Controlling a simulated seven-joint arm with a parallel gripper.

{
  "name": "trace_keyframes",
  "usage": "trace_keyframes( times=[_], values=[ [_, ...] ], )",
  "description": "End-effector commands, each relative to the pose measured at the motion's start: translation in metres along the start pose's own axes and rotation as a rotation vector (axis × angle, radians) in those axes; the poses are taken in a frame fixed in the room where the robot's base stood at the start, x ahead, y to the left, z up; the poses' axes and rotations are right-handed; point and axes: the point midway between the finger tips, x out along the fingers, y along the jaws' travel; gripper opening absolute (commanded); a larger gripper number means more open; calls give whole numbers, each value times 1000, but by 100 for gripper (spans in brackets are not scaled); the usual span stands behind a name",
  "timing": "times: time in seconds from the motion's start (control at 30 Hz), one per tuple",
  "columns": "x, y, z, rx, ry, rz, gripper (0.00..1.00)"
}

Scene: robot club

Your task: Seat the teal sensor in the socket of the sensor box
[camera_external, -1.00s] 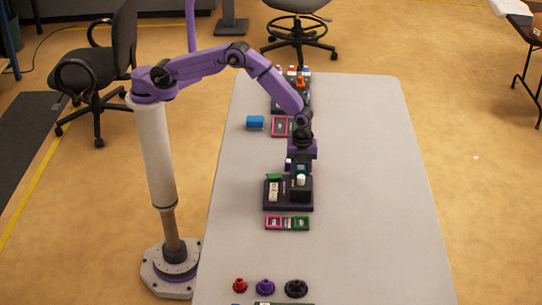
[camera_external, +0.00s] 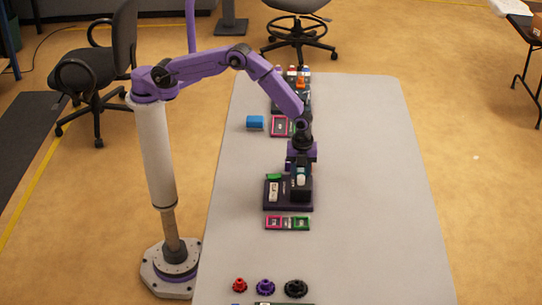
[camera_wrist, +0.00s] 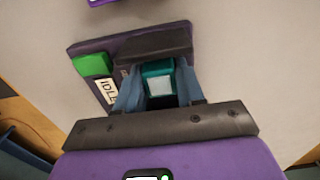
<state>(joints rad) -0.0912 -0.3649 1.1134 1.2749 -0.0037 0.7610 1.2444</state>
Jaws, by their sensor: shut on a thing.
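The teal sensor (camera_wrist: 158,68) is between the two fingers of my gripper (camera_wrist: 158,92) in the wrist view, its pale square face toward the camera. In the external view my gripper (camera_external: 300,171) is low over the right part of the sensor box. The sensor box (camera_external: 273,206) has a dark base, a green piece, a pale label reading IDLE, and a raised dark block (camera_wrist: 150,46). The sensor is right beside or over this block. The socket is hidden by the sensor and fingers, so I cannot tell whether the sensor is inside it.
A tray with pink and green compartments (camera_external: 270,224) lies just in front of the box. Red, purple and black gears (camera_external: 296,288) lie near the front. The table's right side is clear.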

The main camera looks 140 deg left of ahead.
Motion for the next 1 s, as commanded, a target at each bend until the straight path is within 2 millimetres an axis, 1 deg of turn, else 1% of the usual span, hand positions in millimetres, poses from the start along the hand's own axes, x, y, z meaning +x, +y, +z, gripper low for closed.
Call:
trace_keyframes(
  times=[0.53, 1.0],
  values=[
    [0, 0, 0, 0, 0, -1, 9],
    [8, 0, 0, 0, 0, -1, 9]
  ],
)
